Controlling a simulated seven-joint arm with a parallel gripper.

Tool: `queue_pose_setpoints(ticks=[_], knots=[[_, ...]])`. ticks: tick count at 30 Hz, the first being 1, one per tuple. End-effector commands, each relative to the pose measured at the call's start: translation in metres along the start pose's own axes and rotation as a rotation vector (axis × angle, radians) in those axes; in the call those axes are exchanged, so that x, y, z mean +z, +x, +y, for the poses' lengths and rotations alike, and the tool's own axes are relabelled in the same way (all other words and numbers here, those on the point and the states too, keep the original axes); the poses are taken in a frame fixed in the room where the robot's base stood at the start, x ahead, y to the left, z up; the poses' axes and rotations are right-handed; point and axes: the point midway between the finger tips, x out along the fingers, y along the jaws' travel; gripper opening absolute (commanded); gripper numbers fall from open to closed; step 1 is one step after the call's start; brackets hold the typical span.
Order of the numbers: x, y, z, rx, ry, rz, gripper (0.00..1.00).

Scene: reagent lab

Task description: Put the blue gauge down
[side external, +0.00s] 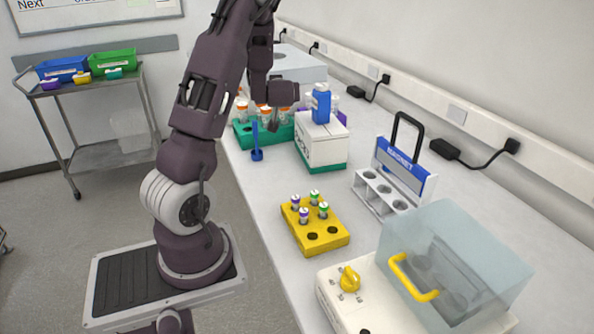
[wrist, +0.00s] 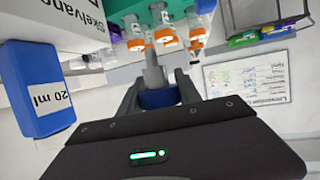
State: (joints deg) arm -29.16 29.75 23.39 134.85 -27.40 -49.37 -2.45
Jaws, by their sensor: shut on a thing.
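The blue gauge (side external: 257,154), a thin upright stem on a wider foot, shows in the side external view over the bench near its front edge. My gripper (side external: 273,122) is beside its upper part, in front of the green rack. In the wrist view my gripper (wrist: 158,92) is shut on the blue gauge (wrist: 158,98), seen as a short blue round part between the fingers.
A white box (side external: 322,148) with a blue 20 ml block (side external: 321,104) on it stands right of the gauge. A green rack (side external: 243,134) with orange-capped tubes is behind. A yellow rack (side external: 330,240), a magnet stand (side external: 402,172) and a lidded device (side external: 362,310) are nearer. Bare bench lies between.

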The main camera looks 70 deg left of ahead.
Motion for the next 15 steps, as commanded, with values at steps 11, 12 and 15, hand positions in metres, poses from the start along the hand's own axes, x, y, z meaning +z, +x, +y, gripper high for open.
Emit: queue_pose_setpoints(ticks=[11,12,15], knots=[[0.085,0.031,-0.001,-0.002,0.002,-0.003,0.00],[0.091,0.033,-0.001,-0.002,0.001,-0.002,0.00],[0.106,0.039,0.000,-0.001,0.002,-0.001,0.00]])
